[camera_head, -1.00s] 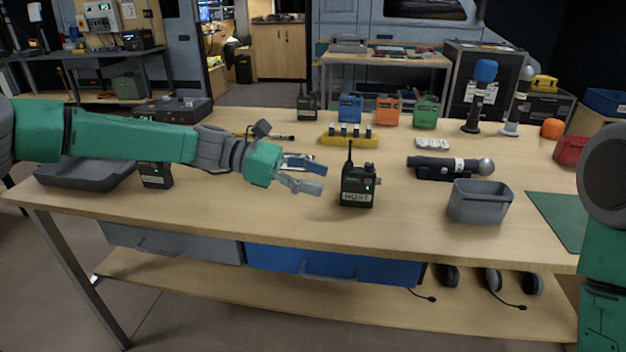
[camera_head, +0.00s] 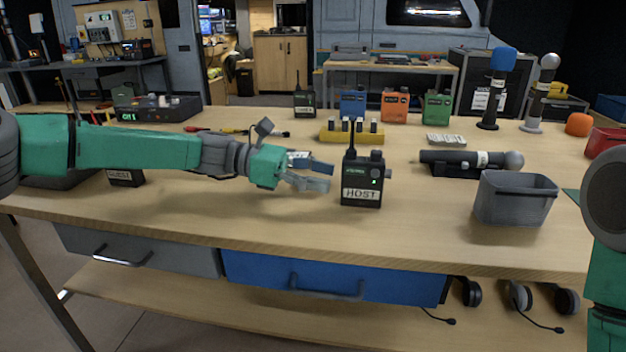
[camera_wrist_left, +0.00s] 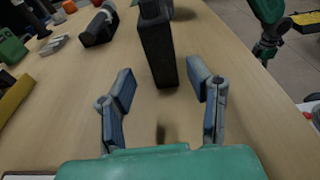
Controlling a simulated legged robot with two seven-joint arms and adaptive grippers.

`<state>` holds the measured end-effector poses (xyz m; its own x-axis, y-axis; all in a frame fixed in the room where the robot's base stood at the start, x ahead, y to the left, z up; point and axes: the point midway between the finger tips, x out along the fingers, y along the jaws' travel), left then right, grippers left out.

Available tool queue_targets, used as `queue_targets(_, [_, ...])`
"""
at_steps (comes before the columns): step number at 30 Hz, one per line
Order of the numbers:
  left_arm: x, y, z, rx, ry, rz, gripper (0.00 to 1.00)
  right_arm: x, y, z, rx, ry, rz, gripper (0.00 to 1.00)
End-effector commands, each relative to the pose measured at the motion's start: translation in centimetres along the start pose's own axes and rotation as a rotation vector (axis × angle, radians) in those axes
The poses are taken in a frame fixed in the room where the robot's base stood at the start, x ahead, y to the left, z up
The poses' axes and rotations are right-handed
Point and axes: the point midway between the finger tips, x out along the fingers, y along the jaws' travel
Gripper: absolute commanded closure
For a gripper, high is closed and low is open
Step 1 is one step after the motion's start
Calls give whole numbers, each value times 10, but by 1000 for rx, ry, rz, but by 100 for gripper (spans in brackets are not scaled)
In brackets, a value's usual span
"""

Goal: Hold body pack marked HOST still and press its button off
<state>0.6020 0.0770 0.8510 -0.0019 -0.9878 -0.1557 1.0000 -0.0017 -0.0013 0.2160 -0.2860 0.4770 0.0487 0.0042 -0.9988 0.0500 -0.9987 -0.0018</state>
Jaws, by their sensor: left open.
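The body pack marked HOST (camera_head: 362,183) stands upright on the table, a black box with a short antenna, a small lit green screen and a white HOST label. My left gripper (camera_head: 322,177) is open just left of it, its fingers pointing at its side. In the left wrist view the dark side of the pack (camera_wrist_left: 158,54) stands ahead of the open fingers (camera_wrist_left: 163,92), roughly between them and apart from them. The button cannot be made out for certain. My right gripper is out of view; only part of my right arm shows at the right edge.
A grey bin (camera_head: 515,198) and a microphone on a black holder (camera_head: 470,163) stand to the right. A yellow rack (camera_head: 351,133) lies behind the pack. Another black pack (camera_head: 126,177) is under my left arm. The table in front of HOST is clear.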

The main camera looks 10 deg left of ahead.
Motion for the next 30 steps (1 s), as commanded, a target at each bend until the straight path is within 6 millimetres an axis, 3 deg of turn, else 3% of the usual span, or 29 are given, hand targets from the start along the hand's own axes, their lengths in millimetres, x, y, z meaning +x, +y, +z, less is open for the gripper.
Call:
queue_targets(7, [34, 0, -2, 1, 3, 0, 54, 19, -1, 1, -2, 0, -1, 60])
queue_targets(14, [61, 0, 3, 0, 9, -1, 54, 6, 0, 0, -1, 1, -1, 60])
queue_targets(30, [70, 0, 0, 0, 4, 2, 54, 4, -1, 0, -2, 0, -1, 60])
